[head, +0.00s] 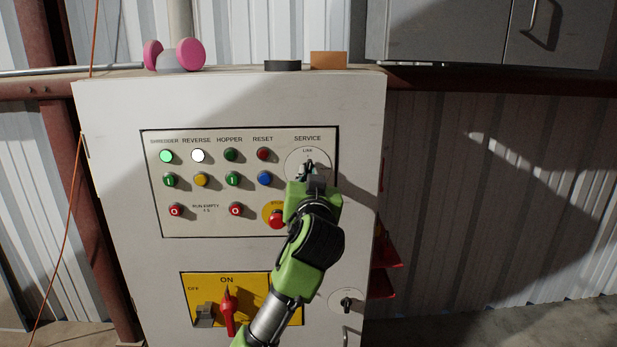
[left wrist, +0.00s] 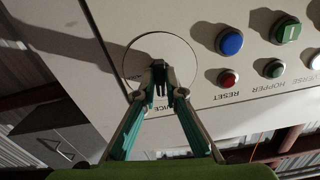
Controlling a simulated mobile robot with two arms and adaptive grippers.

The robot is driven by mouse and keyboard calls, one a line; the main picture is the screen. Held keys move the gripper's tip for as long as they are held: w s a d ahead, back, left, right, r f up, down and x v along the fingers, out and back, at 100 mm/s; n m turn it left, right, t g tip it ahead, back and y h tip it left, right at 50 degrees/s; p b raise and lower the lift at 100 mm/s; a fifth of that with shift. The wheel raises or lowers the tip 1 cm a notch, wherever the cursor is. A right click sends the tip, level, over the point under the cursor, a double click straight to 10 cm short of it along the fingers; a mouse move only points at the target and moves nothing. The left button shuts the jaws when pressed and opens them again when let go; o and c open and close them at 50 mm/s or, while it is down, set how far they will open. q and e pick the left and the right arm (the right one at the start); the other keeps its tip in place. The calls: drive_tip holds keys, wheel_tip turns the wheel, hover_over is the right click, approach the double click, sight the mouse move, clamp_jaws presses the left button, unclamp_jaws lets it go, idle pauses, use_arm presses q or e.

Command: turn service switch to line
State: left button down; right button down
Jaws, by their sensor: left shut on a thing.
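The service switch (left wrist: 160,76) is a black knob on a round pale plate (head: 298,157) at the panel's upper right, under the label SERVICE. The word LINE shows at the top of the plate in the head view. My left gripper (head: 309,170) is at the knob and hides most of it in the head view. In the left wrist view my left gripper (left wrist: 160,92) has its two fingers closed on the knob from both sides. The knob's exact pointing direction is hard to tell. My right gripper is not in view.
The control panel (head: 215,222) holds lit lamps and several buttons. A red emergency button (head: 276,218) on a yellow plate sits just left of my arm. Below is a red main switch handle (head: 228,312) on a yellow plate. A small black knob (head: 347,302) is lower right.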

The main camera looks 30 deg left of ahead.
use_arm(q)
drive_tip(key=shift+f, duration=0.15)
drive_tip(key=shift+n+b, duration=0.85)
drive_tip(key=shift+n, duration=0.35)
drive_tip(key=c, duration=2)
unclamp_jaws()
drive_tip(key=shift+s, duration=0.1)
drive_tip(key=p+v, duration=0.1)
drive_tip(key=v, duration=0.6)
